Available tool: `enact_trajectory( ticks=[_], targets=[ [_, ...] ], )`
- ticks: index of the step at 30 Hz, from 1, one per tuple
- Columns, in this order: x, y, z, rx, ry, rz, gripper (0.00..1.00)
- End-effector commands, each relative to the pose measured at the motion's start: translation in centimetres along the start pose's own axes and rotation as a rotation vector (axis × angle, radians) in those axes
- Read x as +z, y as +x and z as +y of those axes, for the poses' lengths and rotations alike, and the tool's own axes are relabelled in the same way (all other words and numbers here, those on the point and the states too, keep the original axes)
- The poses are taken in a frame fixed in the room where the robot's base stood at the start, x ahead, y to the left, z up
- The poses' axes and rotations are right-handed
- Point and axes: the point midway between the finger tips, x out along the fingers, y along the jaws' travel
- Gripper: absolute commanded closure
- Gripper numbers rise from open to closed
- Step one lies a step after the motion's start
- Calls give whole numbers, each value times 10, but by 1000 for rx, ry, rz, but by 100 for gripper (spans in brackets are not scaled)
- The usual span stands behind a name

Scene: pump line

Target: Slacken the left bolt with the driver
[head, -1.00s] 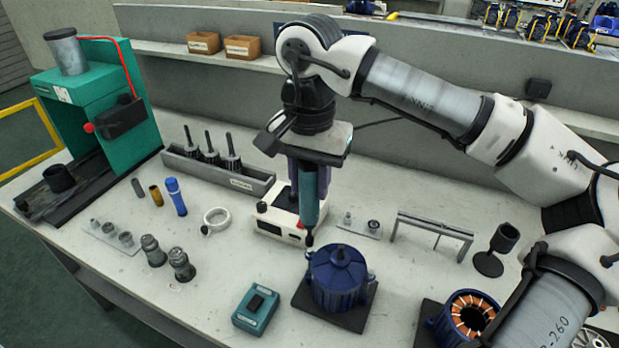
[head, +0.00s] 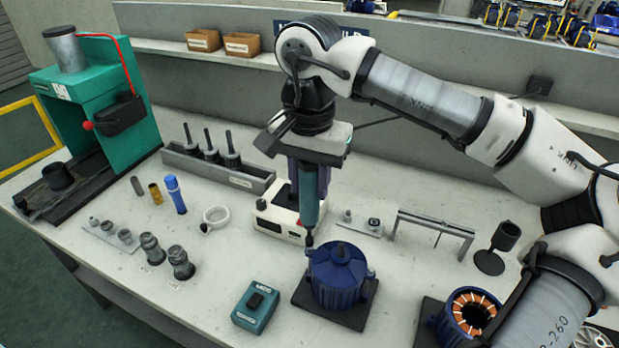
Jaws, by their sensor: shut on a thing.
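My gripper (head: 308,160) is shut on the driver (head: 309,200), a teal, upright tool with a dark tip. The driver hangs point-down, and its tip (head: 309,240) is at the left edge of the blue pump housing's (head: 340,278) top. The left bolt is at or under the tip and too small to make out; I cannot tell whether the tip is seated on it. The housing has a domed lid with a small centre boss and stands on a dark square base plate (head: 318,313).
A teal switch box (head: 256,308) stands left of the housing. A white boxed unit (head: 272,222) is behind the driver. A metal bracket (head: 435,223) and a dark cup stand (head: 497,248) are to the right. An open copper-wound stator (head: 472,315) is at front right.

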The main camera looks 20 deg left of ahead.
Motion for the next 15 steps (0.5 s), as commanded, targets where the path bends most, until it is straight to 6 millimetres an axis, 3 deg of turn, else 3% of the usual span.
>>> enact_trajectory(
  ticks=[15],
  targets=[
    [0, 7, 0, 0, 0, 0, 96]
  ],
)
